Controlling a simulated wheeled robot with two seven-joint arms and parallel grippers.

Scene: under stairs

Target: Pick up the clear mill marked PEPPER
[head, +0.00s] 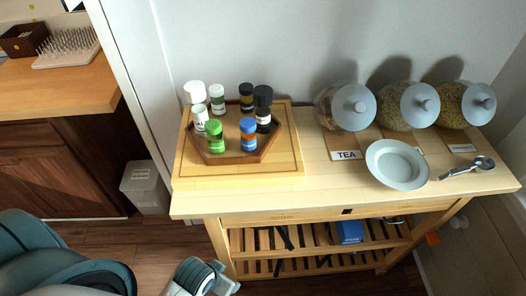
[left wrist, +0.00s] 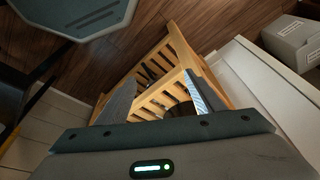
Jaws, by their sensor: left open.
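A mill with a black cap (head: 263,98) stands at the back right of the brown hexagonal tray (head: 232,159). Its body looks dark with a pale label, too small to read, so I cannot confirm that it says PEPPER. A similar mill with a white cap (head: 195,92) stands at the tray's left, partly hidden by a white-topped jar (head: 200,115). My left gripper (head: 225,281) is low in front of the table, well away from the mills. In the left wrist view it is open and empty (left wrist: 158,98). My right gripper is out of view.
Green-capped (head: 215,130) and blue-capped (head: 248,128) jars stand close before the mills; more jars stand behind. The tray sits on a wooden board (head: 290,165). Glass canisters (head: 345,108), a plate (head: 398,165) and a scoop (head: 480,165) are at right.

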